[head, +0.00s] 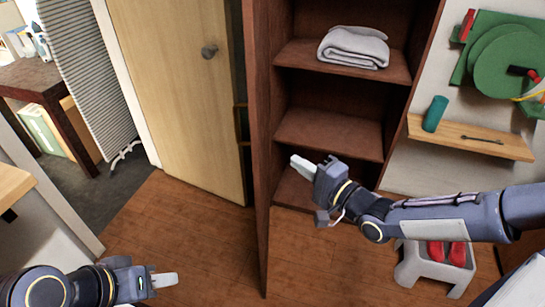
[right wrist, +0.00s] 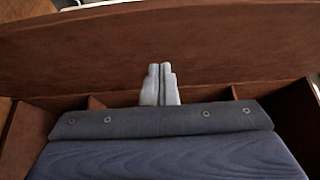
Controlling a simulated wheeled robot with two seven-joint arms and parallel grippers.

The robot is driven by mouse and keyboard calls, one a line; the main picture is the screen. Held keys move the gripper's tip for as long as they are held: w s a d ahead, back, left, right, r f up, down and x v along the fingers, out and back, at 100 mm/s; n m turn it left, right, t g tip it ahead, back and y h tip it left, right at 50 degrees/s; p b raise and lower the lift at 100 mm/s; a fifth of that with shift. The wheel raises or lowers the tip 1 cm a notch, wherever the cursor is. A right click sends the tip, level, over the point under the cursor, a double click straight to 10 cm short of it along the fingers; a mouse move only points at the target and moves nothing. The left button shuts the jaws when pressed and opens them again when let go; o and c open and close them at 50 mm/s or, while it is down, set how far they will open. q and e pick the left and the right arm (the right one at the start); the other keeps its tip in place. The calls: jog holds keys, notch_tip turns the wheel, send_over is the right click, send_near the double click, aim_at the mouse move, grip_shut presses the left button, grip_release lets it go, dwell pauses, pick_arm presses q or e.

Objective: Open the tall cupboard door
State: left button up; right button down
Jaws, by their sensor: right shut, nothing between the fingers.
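The tall cupboard (head: 330,130) is dark reddish-brown wood with several open shelves. Its door (head: 261,170) stands swung outward at the left side of the cupboard, seen nearly edge-on in the head view. My right gripper (head: 298,164) is in front of the lower shelves, just right of the door, its fingers pointing left toward the door's inner face. In the right wrist view its fingers (right wrist: 159,84) are together and empty, before a broad brown panel (right wrist: 150,45); whether they touch it I cannot tell. My left gripper (head: 165,280) is low at the left, away from the cupboard; its finger gap is unclear.
A folded grey towel (head: 353,47) lies on an upper shelf. A pale wooden door (head: 180,90) with a round knob stands left of the cupboard. A grey stool (head: 420,262) with red items is under my right arm. Wooden floor (head: 190,235) is clear between.

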pick_arm(q)
jog(key=shift+f, duration=0.1)
pick_arm(e)
jog(key=w+a, duration=0.3)
jog(key=a, duration=0.3)
jog(key=shift+a, duration=0.3)
